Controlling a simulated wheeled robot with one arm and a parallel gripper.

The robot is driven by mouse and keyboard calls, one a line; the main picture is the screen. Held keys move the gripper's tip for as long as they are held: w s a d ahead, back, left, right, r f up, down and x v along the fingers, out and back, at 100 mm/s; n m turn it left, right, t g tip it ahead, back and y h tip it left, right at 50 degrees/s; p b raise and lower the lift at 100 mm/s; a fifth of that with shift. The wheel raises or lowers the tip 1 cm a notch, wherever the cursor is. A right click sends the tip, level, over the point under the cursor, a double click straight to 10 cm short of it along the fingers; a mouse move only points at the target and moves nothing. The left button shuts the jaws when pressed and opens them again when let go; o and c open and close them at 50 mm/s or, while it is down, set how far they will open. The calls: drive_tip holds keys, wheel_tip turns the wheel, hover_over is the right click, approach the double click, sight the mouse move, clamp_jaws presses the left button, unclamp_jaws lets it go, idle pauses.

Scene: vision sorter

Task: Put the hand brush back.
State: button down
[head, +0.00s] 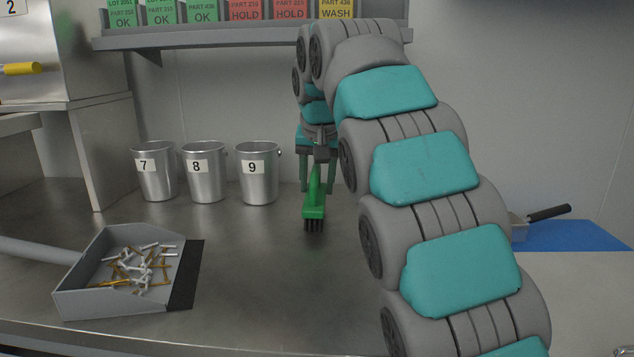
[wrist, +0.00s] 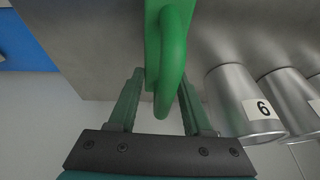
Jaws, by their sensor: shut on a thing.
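The green hand brush (head: 313,206) hangs from my gripper (head: 319,163) in the head view, with dark bristles at its lower end pointing down. It is over the steel bench, in front of the back wall and right of the buckets. In the wrist view my gripper (wrist: 158,90) is shut on the brush's looped green handle (wrist: 173,60), which lies between the two green fingers. The bristles are out of sight in the wrist view. I cannot tell how far the bristles are from the bench top.
A grey dustpan (head: 72,297) with screws lies front left. Metal buckets 7 (head: 156,180), 8 (head: 206,182) and 9 (head: 258,182) stand at the back. A shelf (head: 240,38) hangs above. A blue mat (head: 580,238) lies right.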

sight(317, 166)
drive_tip(key=shift+f, duration=0.1)
drive_tip(key=shift+c, duration=1.6)
unclamp_jaws()
drive_tip(key=p+v, duration=0.2)
drive_tip(key=v, duration=0.4)
drive_tip(key=shift+r, duration=0.45)
drive_tip(key=shift+s+r, duration=0.3)
drive_tip(key=shift+r, duration=0.1)
